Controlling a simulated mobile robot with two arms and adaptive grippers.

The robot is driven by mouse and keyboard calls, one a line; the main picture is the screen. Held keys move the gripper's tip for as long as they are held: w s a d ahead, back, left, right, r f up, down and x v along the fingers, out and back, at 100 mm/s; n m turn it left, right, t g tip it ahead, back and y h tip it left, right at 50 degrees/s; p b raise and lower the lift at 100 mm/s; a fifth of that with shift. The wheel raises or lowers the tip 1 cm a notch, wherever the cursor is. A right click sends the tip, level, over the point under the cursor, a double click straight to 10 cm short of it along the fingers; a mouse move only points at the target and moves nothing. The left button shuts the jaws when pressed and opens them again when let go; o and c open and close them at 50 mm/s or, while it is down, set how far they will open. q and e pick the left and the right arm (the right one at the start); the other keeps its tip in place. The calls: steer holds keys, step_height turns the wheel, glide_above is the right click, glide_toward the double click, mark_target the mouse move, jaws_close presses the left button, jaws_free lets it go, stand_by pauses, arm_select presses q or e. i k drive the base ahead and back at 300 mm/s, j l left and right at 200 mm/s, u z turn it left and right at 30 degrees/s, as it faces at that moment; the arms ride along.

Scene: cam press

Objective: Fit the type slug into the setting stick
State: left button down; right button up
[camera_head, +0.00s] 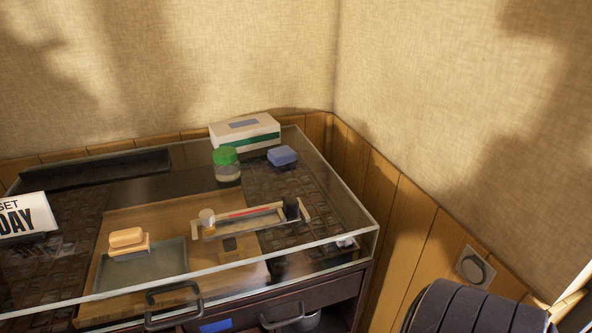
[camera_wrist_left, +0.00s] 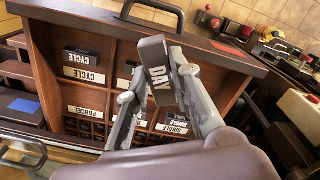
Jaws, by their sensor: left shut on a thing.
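The type slug (camera_wrist_left: 157,72), a dark block with white letters DAY on its face, is held between the fingertips of my left gripper (camera_wrist_left: 158,82) in the left wrist view. The gripper is shut on it, in front of a wooden case with labelled compartments. In the head view, a long narrow frame with a red strip (camera_head: 250,212) lies on the wooden board; it looks like the setting stick, but I cannot be sure. Neither gripper shows in the head view, and my right gripper is in no view.
A glass-sided bench (camera_head: 340,246) bears a green-lidded jar (camera_head: 227,170), a blue block (camera_head: 282,156), a white-green box (camera_head: 245,132), a grey tray (camera_head: 140,275) and a SET/DAY sign (camera_head: 22,216).

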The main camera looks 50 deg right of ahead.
mark_target(257, 221)
steer(key=k+l+z, duration=0.1)
steer(key=z, duration=0.4)
steer(key=l+z, duration=0.2)
steer(key=z, duration=0.25)
steer(key=k+l, duration=0.05)
